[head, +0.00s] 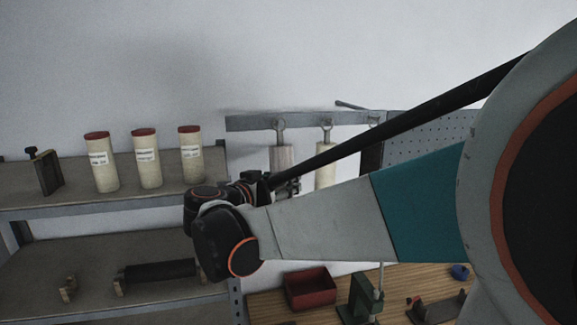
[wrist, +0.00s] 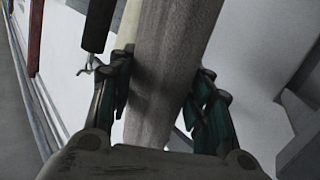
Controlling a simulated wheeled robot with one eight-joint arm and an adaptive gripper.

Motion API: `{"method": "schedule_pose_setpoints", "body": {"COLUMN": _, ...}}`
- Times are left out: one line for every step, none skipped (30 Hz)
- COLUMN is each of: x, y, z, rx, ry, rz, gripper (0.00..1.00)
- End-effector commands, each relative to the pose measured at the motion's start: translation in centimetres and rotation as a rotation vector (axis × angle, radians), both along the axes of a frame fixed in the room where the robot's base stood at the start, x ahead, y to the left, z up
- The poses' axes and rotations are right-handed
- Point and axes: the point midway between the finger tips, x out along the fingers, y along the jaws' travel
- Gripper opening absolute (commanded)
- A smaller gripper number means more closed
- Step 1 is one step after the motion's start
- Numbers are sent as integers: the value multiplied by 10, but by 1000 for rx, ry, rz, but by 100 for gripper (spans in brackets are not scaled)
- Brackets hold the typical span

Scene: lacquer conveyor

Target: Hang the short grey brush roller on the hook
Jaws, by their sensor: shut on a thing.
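The grey brush roller (head: 282,157) is upright in front of the wall rail in the head view. The ring at its top is level with the rail (head: 248,122), and I cannot tell whether it is on a hook. My gripper (head: 284,185) is at its lower part, largely hidden behind my arm. In the wrist view, my gripper (wrist: 164,82) is shut on the grey roller (wrist: 172,50), with a finger on each side. A hook or ring (head: 374,122) shows at the rail's right end.
A cream roller (head: 325,175) hangs close on the right. Shelves at left carry three red-capped cream cylinders (head: 147,160) and a dark roller (head: 160,270). A red bin (head: 310,288) and a green stand (head: 360,298) are on the wooden bench below.

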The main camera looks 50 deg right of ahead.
Motion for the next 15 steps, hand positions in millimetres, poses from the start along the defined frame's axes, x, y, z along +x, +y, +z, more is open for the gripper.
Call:
{"method": "schedule_pose_setpoints", "body": {"x": 0, "y": -3, "z": -1, "rx": -1, "ry": 0, "rz": -3, "gripper": 14}}
{"method": "schedule_pose_setpoints", "body": {"x": 1, "y": -4, "z": -1, "rx": -1, "ry": 0, "rz": -3, "gripper": 14}}
{"method": "schedule_pose_setpoints", "body": {"x": 3, "y": -5, "z": -1, "rx": -1, "ry": 0, "rz": -3, "gripper": 14}}
{"method": "schedule_pose_setpoints", "body": {"x": 4, "y": -6, "z": -1, "rx": -1, "ry": 0, "rz": -3, "gripper": 14}}
{"method": "schedule_pose_setpoints", "body": {"x": 5, "y": -6, "z": -1, "rx": -1, "ry": 0, "rz": -3, "gripper": 14}}
{"method": "schedule_pose_setpoints", "body": {"x": 7, "y": -7, "z": -2, "rx": -1, "ry": 0, "rz": -3, "gripper": 14}}
{"method": "schedule_pose_setpoints", "body": {"x": 8, "y": -8, "z": -2, "rx": -1, "ry": 0, "rz": -3, "gripper": 14}}
{"method": "schedule_pose_setpoints", "body": {"x": 10, "y": -9, "z": -2, "rx": 0, "ry": 0, "rz": -2, "gripper": 14}}
{"method": "schedule_pose_setpoints", "body": {"x": 12, "y": -10, "z": -2, "rx": 0, "ry": 0, "rz": -2, "gripper": 14}}
{"method": "schedule_pose_setpoints", "body": {"x": 13, "y": -11, "z": -2, "rx": 0, "ry": 0, "rz": -2, "gripper": 14}}
{"method": "schedule_pose_setpoints", "body": {"x": 15, "y": -11, "z": -2, "rx": 0, "ry": 0, "rz": -2, "gripper": 14}}
{"method": "schedule_pose_setpoints", "body": {"x": 17, "y": -12, "z": -2, "rx": 0, "ry": 0, "rz": -2, "gripper": 14}}
{"method": "schedule_pose_setpoints", "body": {"x": 18, "y": -13, "z": -3, "rx": 0, "ry": 0, "rz": -1, "gripper": 14}}
{"method": "schedule_pose_setpoints", "body": {"x": 19, "y": -14, "z": -3, "rx": 0, "ry": 0, "rz": -1, "gripper": 14}}
{"method": "schedule_pose_setpoints", "body": {"x": 21, "y": -15, "z": -4, "rx": 0, "ry": 0, "rz": -1, "gripper": 14}}
